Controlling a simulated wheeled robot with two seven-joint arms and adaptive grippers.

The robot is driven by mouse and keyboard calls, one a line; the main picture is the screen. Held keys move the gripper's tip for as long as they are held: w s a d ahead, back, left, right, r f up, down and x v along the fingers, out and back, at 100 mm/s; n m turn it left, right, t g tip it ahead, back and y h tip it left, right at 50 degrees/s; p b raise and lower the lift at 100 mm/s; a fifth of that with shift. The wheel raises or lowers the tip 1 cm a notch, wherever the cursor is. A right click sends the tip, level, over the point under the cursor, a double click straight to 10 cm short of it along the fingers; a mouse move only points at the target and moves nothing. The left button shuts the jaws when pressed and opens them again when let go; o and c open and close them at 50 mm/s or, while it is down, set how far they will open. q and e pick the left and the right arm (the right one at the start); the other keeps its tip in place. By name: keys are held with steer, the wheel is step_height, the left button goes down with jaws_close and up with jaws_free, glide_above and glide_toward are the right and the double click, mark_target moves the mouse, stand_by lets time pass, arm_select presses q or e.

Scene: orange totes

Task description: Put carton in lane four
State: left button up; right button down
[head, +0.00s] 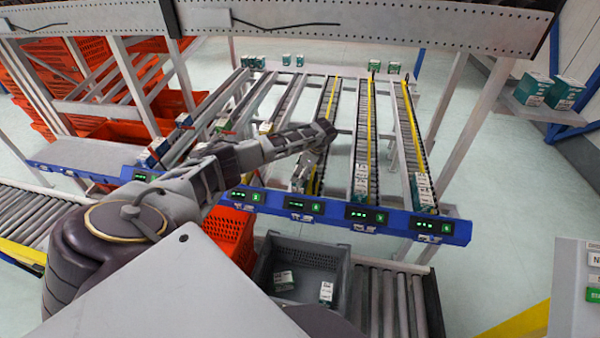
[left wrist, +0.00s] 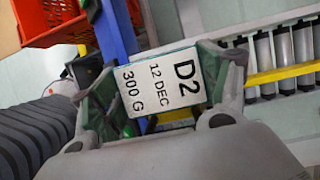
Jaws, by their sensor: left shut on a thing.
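My left gripper (head: 303,178) reaches over a roller lane near its front end, just behind the blue rail (head: 338,213). In the left wrist view it is shut on a white carton (left wrist: 160,85), with a finger on either side. The carton's face reads D2, 12 DEC, 300 G. In the head view the gripper hides most or all of the carton. The lane's green display (head: 304,205) sits below the gripper; its number is too small to read surely. I cannot tell whether the carton touches the rollers. My right gripper is not in view.
Cartons stand at the front of the neighbouring lanes, one group (head: 362,182) and another (head: 423,192). A grey tote (head: 262,268) with two cartons and an orange tote (head: 232,232) stand below the rail. A perforated beam (head: 350,20) crosses above.

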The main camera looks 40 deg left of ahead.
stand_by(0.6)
arm_select(q)
steer(key=o, duration=1.2)
steer(key=shift+o, duration=0.2)
steer(key=shift+r, duration=0.15)
steer(key=v, duration=1.1)
steer(key=shift+r, duration=0.35)
steer(key=shift+d, duration=0.15)
